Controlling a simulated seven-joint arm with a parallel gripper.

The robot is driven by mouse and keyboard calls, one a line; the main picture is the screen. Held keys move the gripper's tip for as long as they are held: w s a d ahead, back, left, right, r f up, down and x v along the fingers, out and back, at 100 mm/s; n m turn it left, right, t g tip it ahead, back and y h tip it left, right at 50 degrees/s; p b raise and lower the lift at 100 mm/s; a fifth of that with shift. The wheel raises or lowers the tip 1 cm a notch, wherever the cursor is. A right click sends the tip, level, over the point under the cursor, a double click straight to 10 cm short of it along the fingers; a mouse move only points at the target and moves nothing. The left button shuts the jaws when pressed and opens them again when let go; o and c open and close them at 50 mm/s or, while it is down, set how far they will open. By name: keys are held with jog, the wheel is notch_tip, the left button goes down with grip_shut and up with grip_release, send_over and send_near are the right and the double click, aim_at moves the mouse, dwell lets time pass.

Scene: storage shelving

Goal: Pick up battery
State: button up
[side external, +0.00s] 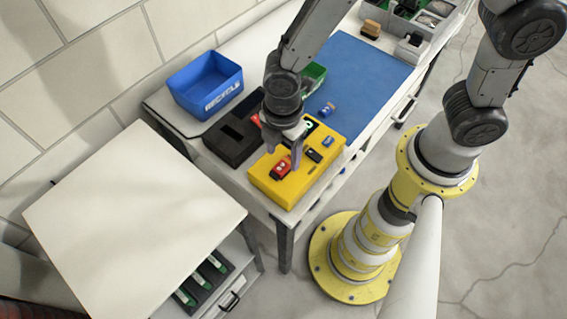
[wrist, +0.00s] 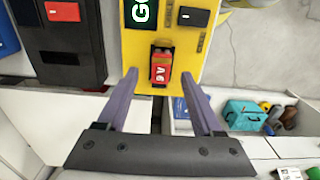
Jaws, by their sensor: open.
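The battery, a red block marked 9 V, sits in a dark slot at the near end of the yellow tester block; it shows in the wrist view (wrist: 160,68) and in the side view (side external: 280,169). My gripper (side external: 284,158) is over the near end of the yellow block, fingers pointing down. In the wrist view its two purple-grey fingers (wrist: 159,78) are apart, one on each side of the battery, with nothing held. I cannot tell the exact height of the tips.
A black tray (side external: 225,151) stands left of the yellow block, and a blue RECYCLE bin (side external: 204,87) stands behind it. A white cabinet top (side external: 135,215) at front left is clear.

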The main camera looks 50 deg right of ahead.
aim_at(284, 164)
jog(key=shift+s+f, duration=0.1)
jog(key=shift+f, duration=1.4)
jog(key=shift+c, duration=0.3)
grip_shut()
